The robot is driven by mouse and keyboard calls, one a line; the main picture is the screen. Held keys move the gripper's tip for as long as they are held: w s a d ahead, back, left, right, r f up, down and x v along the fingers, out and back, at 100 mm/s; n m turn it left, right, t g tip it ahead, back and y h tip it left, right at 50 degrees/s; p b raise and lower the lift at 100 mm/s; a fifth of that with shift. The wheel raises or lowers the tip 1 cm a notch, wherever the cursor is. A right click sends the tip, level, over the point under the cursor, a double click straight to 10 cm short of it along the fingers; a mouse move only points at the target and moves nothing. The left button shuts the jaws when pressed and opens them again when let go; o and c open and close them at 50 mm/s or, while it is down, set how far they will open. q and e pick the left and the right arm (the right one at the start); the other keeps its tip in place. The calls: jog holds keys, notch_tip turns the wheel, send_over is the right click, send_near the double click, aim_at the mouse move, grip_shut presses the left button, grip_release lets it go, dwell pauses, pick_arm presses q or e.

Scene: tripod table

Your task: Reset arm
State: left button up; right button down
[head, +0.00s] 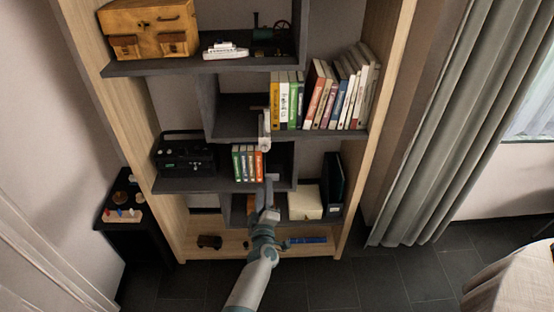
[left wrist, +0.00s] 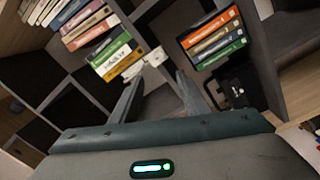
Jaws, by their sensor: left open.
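My left arm rises from the bottom middle of the head view. Its gripper (head: 268,184) is in front of the lower part of the shelf unit, just right of a short row of books (head: 246,164). In the left wrist view the two fingers of my left gripper (left wrist: 158,84) stand apart with nothing held between them. A small white object (head: 264,130) is at the left end of the upper book row; it also shows beyond the fingertips in the left wrist view (left wrist: 146,66). My right gripper is in neither view.
The shelf unit (head: 355,185) has a wooden frame and dark boards. A longer book row (head: 320,95) is at upper right. A black device (head: 184,153) is left of the short row. A white box (head: 305,203) and dark binder (head: 333,182) are at lower right. Curtains (head: 435,120) hang right.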

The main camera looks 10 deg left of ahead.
pick_arm(q)
jog(key=shift+f, duration=0.1)
jog(key=s+d+f+m+g+h+b, duration=0.1)
jog(key=s+f+m+g+h+b, duration=0.2)
jog(key=s+f, duration=0.85)
jog(key=s+d+f+m+g+h+b, duration=0.15)
jog(key=s+f+m+b, duration=0.35)
jog(key=f, duration=1.2)
jog(key=s+d+f+m+g+h+b, duration=0.1)
jog(key=s+f+m+g, duration=0.25)
jog(key=s+f, duration=0.85)
jog(key=s+a+f+m+g+b, duration=0.2)
jog(key=s+f, duration=0.5)
jog(key=s, duration=0.5)
jog(key=s+a+f+m+g+b, duration=0.2)
jog(key=s+f, duration=0.6)
jog(key=s, duration=0.4)
jog(key=s+a+f+m+g+b, duration=0.2)
jog(key=s+a+f+g, duration=0.2)
jog(key=s+f, duration=0.4)
jog(key=s+g, duration=0.1)
jog(key=s, duration=0.3)
jog(key=shift+s+y+b, duration=0.25)
jog(key=shift+y+b, duration=0.05)
jog(key=shift+y, duration=0.05)
